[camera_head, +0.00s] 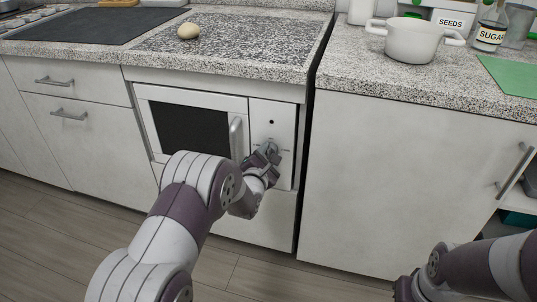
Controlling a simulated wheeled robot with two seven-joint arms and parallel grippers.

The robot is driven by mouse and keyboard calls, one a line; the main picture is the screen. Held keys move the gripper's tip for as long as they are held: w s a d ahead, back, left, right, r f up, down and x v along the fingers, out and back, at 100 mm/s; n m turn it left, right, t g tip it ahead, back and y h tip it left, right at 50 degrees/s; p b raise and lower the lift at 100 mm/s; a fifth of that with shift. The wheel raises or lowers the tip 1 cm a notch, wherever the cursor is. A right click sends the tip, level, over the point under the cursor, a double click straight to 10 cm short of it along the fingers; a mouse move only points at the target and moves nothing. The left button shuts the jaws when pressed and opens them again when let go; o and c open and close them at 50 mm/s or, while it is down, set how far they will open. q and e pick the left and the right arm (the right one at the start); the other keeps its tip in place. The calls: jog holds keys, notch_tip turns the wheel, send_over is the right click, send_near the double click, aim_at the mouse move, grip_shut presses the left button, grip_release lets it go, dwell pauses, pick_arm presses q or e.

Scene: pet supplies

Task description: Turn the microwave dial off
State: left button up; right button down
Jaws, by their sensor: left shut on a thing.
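The microwave (190,127) is built into the white cabinet below the counter, with a dark window and a vertical handle (236,138). Its white control panel (271,115) is right of the handle and has a small dark dot near the top. My left gripper (270,148) is at the middle of this panel, shut on the dial there. The gripper hides most of the dial, so its setting cannot be read. The microwave door looks shut. My right arm shows at the lower right, away from the microwave; its fingers are outside the picture.
A speckled counter (345,75) runs above, with a white pot (412,42), a sugar jar (490,32) and a green mat (515,74). A round beige item (188,31) lies above the microwave. A plain white cabinet panel (390,170) stands to the right. The wooden floor is clear.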

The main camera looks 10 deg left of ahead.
pick_arm(q)
jog(key=o, duration=1.1)
jog(key=shift+s+r, duration=0.15)
jog(key=shift+s, duration=0.25)
jog(key=s+p, duration=0.1)
jog(key=s, duration=0.3)
jog(key=s+p, duration=0.1)
jog(key=s, duration=0.3)
jog(key=s+p, duration=0.2)
jog(key=s, duration=0.2)
jog(key=shift+a+r, duration=0.2)
jog(key=shift+r, duration=0.2)
